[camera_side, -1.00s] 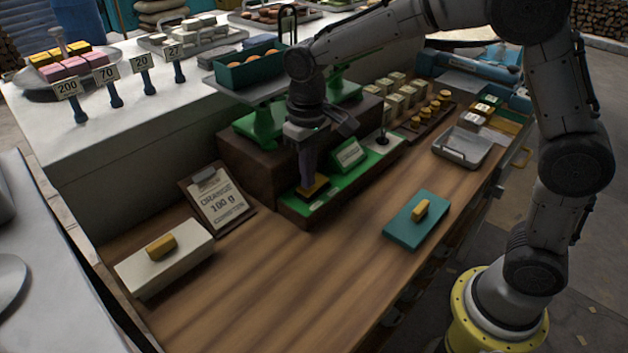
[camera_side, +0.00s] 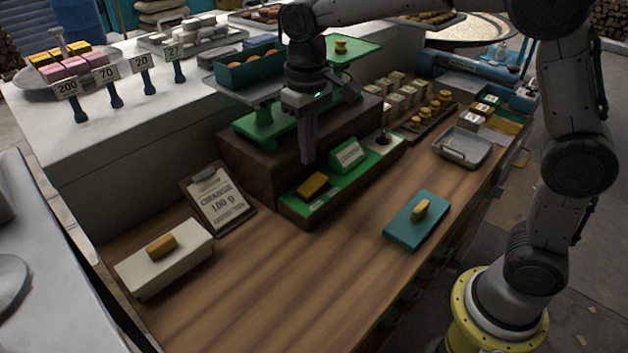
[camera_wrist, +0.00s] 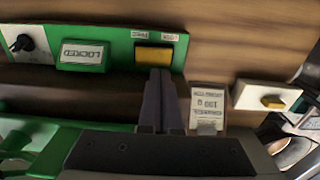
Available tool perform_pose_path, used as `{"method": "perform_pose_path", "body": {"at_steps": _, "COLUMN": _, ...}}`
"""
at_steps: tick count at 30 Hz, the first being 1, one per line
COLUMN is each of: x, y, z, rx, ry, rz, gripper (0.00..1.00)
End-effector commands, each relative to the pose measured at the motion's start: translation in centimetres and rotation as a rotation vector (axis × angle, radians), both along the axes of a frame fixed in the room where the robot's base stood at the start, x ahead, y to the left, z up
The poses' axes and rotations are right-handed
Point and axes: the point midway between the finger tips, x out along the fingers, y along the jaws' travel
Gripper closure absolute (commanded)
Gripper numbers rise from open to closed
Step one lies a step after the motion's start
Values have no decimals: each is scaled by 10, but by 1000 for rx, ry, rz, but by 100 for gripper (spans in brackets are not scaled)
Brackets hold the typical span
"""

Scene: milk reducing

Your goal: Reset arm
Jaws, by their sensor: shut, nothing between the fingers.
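My gripper (camera_side: 309,152) is shut and empty. It points down and hangs above the green control panel (camera_side: 325,200), just behind its yellow button. The yellow button (camera_side: 312,185) is at the panel's left end, apart from the fingertips. In the wrist view the closed fingers (camera_wrist: 164,80) end next to the yellow button (camera_wrist: 155,55). A green block with a label reading LOCKED (camera_wrist: 83,54) sits beside it, and a black knob (camera_wrist: 20,43) is further left.
A green balance scale (camera_side: 265,125) stands behind my gripper. A clipboard (camera_side: 216,200) reads 100 g. A white box with a yellow button (camera_side: 165,262) and a teal pad with a yellow button (camera_side: 416,222) lie on the wooden counter. A metal tray (camera_side: 463,146) is at right. The front counter is mostly clear.

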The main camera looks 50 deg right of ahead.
Motion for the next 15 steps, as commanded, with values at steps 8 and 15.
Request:
{"method": "perform_pose_path", "body": {"at_steps": 8, "x": 0, "y": 0, "z": 9, "rx": 0, "ry": 0, "rz": 0, "gripper": 100}}
{"method": "perform_pose_path", "body": {"at_steps": 15, "x": 0, "y": -2, "z": 11, "rx": 1, "ry": -5, "rz": -6, "gripper": 100}}
